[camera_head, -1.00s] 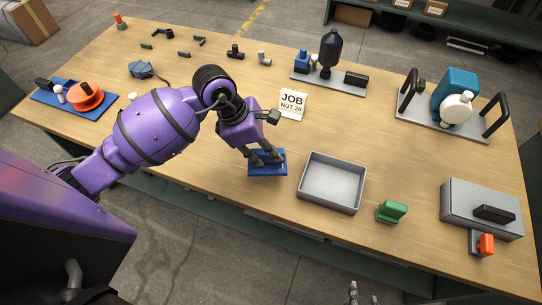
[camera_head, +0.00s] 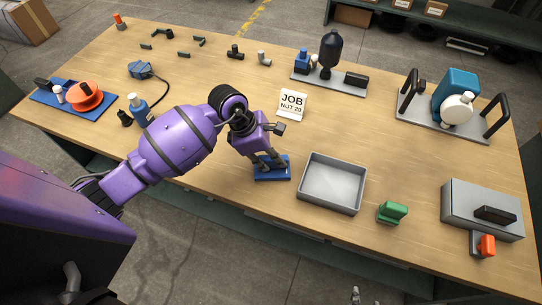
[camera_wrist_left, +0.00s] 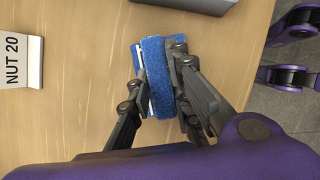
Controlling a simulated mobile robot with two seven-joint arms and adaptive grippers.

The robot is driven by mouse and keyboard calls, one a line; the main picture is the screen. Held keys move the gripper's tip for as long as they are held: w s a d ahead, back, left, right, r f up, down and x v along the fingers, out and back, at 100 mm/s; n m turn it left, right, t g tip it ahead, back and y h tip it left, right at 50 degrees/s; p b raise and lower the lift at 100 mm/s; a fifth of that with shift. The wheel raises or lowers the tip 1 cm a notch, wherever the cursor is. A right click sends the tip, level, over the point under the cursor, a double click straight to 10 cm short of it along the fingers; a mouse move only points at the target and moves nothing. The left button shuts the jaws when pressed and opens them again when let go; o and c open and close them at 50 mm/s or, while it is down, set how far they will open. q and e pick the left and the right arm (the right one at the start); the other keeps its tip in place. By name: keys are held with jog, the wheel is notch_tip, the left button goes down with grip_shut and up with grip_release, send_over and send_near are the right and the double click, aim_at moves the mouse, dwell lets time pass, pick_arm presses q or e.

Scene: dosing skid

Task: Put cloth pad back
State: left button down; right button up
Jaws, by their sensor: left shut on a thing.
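The blue cloth pad (camera_head: 272,174) is at my left gripper, left of the grey tray near the table's front edge. I cannot tell whether the pad touches the table. Only small grey tips of my right gripper (camera_head: 356,295) show at the bottom edge.
The empty grey tray (camera_head: 333,182) stands just right of the pad. A JOB NUT 20 sign (camera_head: 292,104) stands behind. A green block (camera_head: 392,212) and a grey box (camera_head: 482,208) lie further right. A blue bottle (camera_head: 139,109) stands behind my left arm.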

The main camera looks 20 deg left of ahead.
pick_arm(q)
jog(key=c, duration=1.6)
grip_release()
jog(key=shift+a+r, duration=0.15)
jog(key=shift+r, duration=0.3)
jog(key=v, duration=1.1)
jog(key=shift+s+r, duration=0.1)
jog(key=shift+r, duration=0.05)
